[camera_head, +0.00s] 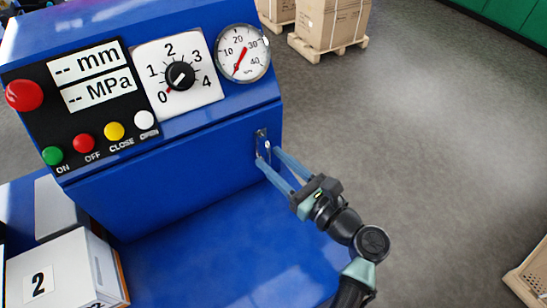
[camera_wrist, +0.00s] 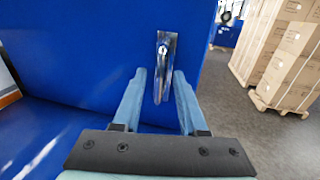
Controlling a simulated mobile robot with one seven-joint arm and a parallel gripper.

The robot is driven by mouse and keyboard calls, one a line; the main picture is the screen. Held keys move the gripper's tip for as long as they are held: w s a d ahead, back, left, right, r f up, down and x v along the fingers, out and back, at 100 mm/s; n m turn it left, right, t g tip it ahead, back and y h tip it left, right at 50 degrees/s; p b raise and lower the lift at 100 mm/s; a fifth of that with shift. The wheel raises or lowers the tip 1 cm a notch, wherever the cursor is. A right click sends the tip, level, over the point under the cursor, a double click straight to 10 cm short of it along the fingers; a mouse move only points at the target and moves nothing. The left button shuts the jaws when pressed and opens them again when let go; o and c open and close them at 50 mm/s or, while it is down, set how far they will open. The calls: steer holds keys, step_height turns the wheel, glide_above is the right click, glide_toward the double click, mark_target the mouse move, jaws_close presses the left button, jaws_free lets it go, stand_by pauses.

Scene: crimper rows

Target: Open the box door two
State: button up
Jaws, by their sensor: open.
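A metal handle (camera_head: 261,138) with a keyhole-like round spot is mounted at the right end of the blue machine's front panel (camera_head: 170,175). It also shows in the wrist view (camera_wrist: 166,48), upright on the blue panel (camera_wrist: 85,45). My gripper (camera_head: 267,154) is open, with its two light-blue fingers pointing at the handle. In the wrist view my gripper (camera_wrist: 159,76) has one finger on each side of the handle's lower part; I cannot tell whether they touch it. A white box (camera_head: 62,270) marked "2" stands at the lower left.
Above the panel are a red knob (camera_head: 24,95), a dial (camera_head: 180,76), a gauge (camera_head: 243,53) and several coloured buttons. A blue flat surface (camera_head: 200,262) lies below the panel.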

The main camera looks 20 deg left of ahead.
steer(key=shift+w+a, duration=0.2)
steer(key=shift+a, duration=0.1)
jaws_close()
stand_by(1.3)
